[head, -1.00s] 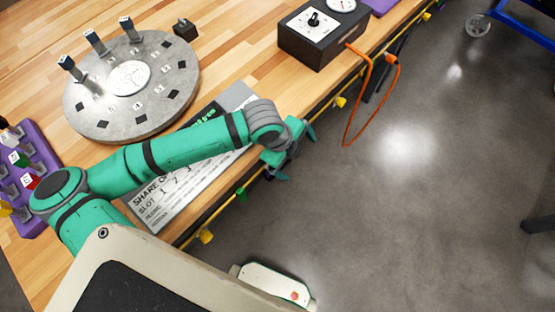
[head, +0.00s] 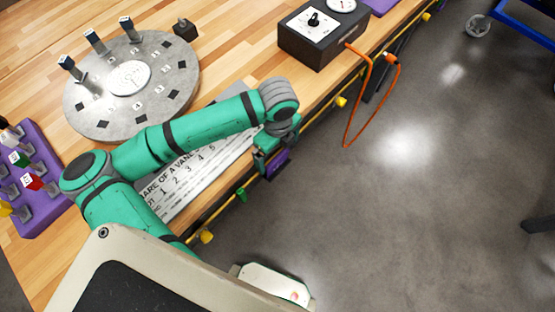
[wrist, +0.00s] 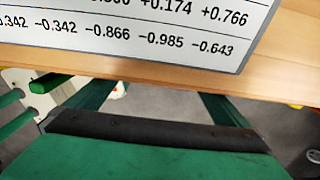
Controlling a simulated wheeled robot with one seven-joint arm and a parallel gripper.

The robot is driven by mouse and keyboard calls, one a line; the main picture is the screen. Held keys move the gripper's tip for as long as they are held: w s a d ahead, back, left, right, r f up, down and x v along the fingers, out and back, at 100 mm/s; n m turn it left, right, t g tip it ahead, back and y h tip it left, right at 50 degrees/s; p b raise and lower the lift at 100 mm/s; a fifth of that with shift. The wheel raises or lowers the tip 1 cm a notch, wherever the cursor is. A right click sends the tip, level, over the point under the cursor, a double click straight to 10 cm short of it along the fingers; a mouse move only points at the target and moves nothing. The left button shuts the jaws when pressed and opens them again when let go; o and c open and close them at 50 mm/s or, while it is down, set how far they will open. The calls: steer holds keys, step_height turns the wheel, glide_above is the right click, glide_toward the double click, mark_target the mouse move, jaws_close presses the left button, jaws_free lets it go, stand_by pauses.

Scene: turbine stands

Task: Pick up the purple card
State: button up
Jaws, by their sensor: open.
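A small dark purple patch (head: 279,163) shows at the end of my gripper in the head view, beyond the table's front edge. I cannot tell whether it is the purple card or part of the gripper. My gripper (head: 270,162) points down beside the table edge. In the wrist view its two green fingers (wrist: 152,98) are spread apart, with grey floor showing between them and no card. Their tips are hidden behind the table edge. I see no other clear purple card.
A purple rack (head: 38,205) with coloured pieces stands at the left. A round grey turntable (head: 110,122) holds several upright pieces. A printed sheet (head: 190,188) lies under my arm. A black box (head: 318,48) with an orange cable (head: 357,112) stands at the back. Open floor lies right.

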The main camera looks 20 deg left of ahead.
mark_target(277, 158)
step_height(277, 158, down, 5)
steer(key=shift+f, duration=0.1)
stand_by(0.3)
steer(key=c, duration=1.1)
